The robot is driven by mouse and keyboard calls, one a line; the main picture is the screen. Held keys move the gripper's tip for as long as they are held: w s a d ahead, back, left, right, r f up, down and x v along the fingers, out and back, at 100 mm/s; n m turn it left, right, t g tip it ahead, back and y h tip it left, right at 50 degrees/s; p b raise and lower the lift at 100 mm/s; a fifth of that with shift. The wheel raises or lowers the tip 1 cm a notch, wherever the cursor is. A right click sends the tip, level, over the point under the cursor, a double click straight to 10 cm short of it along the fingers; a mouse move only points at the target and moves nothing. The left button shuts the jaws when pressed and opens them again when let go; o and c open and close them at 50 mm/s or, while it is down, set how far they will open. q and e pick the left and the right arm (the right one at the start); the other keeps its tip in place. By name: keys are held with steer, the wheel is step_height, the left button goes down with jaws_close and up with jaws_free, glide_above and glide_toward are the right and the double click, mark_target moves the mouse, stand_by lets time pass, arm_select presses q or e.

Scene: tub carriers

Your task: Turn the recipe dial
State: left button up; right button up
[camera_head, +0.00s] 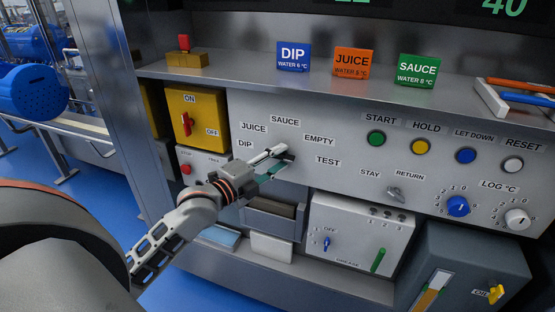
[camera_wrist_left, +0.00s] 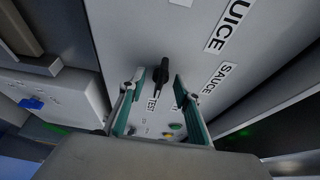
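The recipe dial is a small black knob on the pale grey panel, ringed by the labels DIP, JUICE, SAUCE, EMPTY and TEST. In the left wrist view the dial (camera_wrist_left: 161,72) shows between and slightly beyond the fingertips of my left gripper (camera_wrist_left: 158,80). The two green-lined fingers are apart, with a gap on each side of the knob. In the head view my left gripper (camera_head: 277,160) reaches the panel from the left and mostly covers the dial. I cannot tell which label the dial points to. My right gripper is not in view.
A stay/return switch (camera_head: 396,193) and a row of buttons, including the green start button (camera_head: 376,139), are to the right. A yellow on/off box (camera_head: 195,119) is at left. A shelf with a blue DIP sign (camera_head: 293,57) overhangs the panel. A grease box (camera_head: 355,236) sits below.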

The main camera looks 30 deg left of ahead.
arm_select(q)
jaws_close()
steer(key=shift+n, duration=0.3)
steer(key=n, duration=0.2)
steer(key=n+t+p, duration=0.1)
steer(key=shift+f+n+t, duration=0.15)
steer(key=shift+n+t, duration=0.15)
steer(key=shift+n, duration=0.1)
steer(key=n+y+p, duration=0.1)
steer(key=n+y, duration=0.1)
steer(key=n, duration=0.3)
steer(key=n+t+y+p, duration=0.1)
steer(key=n+y+p, duration=0.1)
steer(key=n, duration=0.4)
steer(key=n+t+y+p, duration=0.1)
steer(key=n+y+p, duration=0.1)
steer(key=n, duration=0.4)
steer(key=shift+d+f+y, duration=0.2)
steer(key=shift+d+y, duration=0.1)
steer(key=shift+y, duration=0.6)
steer(key=shift+n, duration=0.6)
